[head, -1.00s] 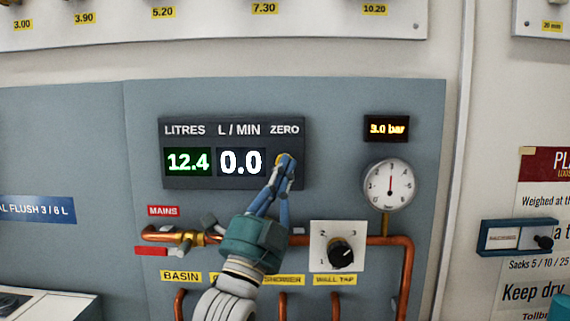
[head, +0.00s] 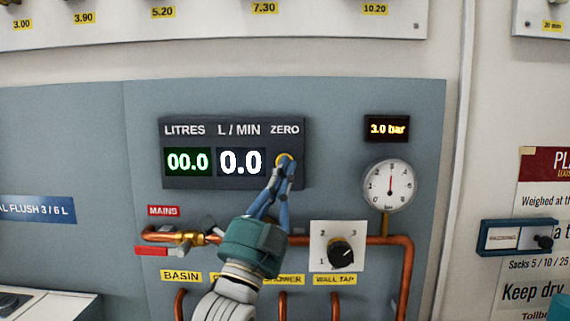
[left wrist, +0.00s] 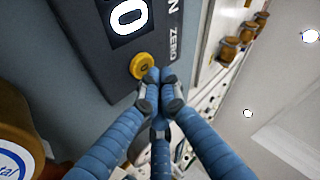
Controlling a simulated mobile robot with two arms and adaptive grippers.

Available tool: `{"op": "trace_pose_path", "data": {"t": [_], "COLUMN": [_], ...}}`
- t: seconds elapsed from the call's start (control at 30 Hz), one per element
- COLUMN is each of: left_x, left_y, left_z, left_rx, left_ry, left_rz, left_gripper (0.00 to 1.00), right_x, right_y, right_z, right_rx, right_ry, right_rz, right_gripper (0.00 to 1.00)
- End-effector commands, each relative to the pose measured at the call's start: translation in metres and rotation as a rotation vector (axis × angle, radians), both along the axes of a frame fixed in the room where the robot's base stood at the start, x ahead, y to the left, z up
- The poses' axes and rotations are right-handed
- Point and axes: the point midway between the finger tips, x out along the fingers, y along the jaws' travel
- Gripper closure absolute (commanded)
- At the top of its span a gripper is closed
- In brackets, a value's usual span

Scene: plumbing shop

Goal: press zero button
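The yellow round ZERO button (head: 281,158) is on the dark meter panel (head: 200,183), under the word ZERO. It also shows in the left wrist view (left wrist: 143,66). The litres display (head: 188,162) reads 00.0 and the L/MIN display (head: 241,162) reads 0.0. My left gripper (head: 287,163) has its fingertips together, with nothing seen between them. The tips overlap the button's right edge in the head view. In the left wrist view they are just beside the button; I cannot tell whether they touch it.
Below the meter are copper pipes (head: 403,270), a red-handled mains valve (head: 152,251) and a selector knob (head: 341,252). A round gauge (head: 389,186) and a 3.0 bar display (head: 387,129) are at the right. A small blue-framed box (head: 518,237) is further right.

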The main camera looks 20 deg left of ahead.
Motion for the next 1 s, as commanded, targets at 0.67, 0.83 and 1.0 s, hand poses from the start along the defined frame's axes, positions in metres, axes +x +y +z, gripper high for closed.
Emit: {"op": "trace_pose_path", "data": {"t": [0.67,0.83,1.0], "left_x": [-0.056,-0.057,-0.057], "left_y": [-0.016,-0.016,-0.016], "left_z": [0.0,0.0,0.0], "left_rx": [0.0,0.0,0.0], "left_ry": [0.0,0.0,0.0], "left_rz": [0.0,0.0,0.0], "left_gripper": [1.0,1.0,1.0], "right_x": [0.001,0.001,0.001], "right_y": [-0.003,-0.003,-0.003], "right_z": [0.009,0.009,0.009], "right_rx": [-0.003,-0.003,-0.003], "right_ry": [-0.001,-0.001,-0.001], "right_rz": [0.001,0.001,0.001], "right_gripper": [0.6,0.6,0.6]}}
